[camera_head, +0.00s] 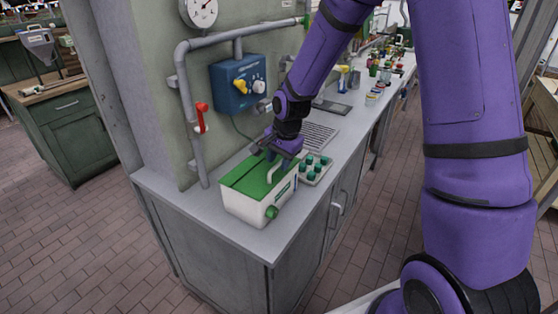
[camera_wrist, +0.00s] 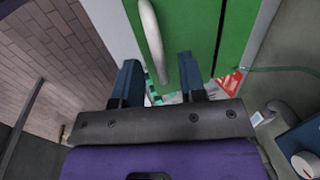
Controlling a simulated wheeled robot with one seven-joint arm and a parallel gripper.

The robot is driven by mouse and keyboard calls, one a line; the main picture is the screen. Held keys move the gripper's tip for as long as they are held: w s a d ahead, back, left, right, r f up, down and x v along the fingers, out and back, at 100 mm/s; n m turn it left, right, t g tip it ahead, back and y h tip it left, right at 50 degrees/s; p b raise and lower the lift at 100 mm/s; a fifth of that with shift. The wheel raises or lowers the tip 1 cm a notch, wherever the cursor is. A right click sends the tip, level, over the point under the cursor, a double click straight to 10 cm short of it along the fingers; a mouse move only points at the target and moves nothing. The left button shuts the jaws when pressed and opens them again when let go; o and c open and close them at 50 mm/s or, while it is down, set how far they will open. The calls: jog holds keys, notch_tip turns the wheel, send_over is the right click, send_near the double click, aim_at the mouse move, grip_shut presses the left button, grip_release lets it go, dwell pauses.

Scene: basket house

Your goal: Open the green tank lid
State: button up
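The white tank (camera_head: 243,205) stands on the grey counter, with its flat green lid (camera_head: 245,175) lying closed on top. A pale bar handle (camera_head: 273,174) is on the lid. In the wrist view, the green lid (camera_wrist: 222,35) fills the upper middle, and the handle (camera_wrist: 151,35) comes down between my fingers. My gripper (camera_head: 279,157) is over the lid's back right part by the handle. In the wrist view my gripper (camera_wrist: 157,62) is open, with a gap between each finger and the handle. Whether the fingertips reach down to handle height is unclear.
A tray of green-capped bottles (camera_head: 315,168) stands right beside the tank. A blue box with knobs (camera_head: 239,84) and grey pipes with a red valve lever (camera_head: 201,117) are on the wall behind. The counter's front edge (camera_head: 235,248) is close to the tank.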

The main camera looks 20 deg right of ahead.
jog(key=shift+f, duration=0.25)
grip_shut()
jog(key=shift+w+a+r, duration=0.1)
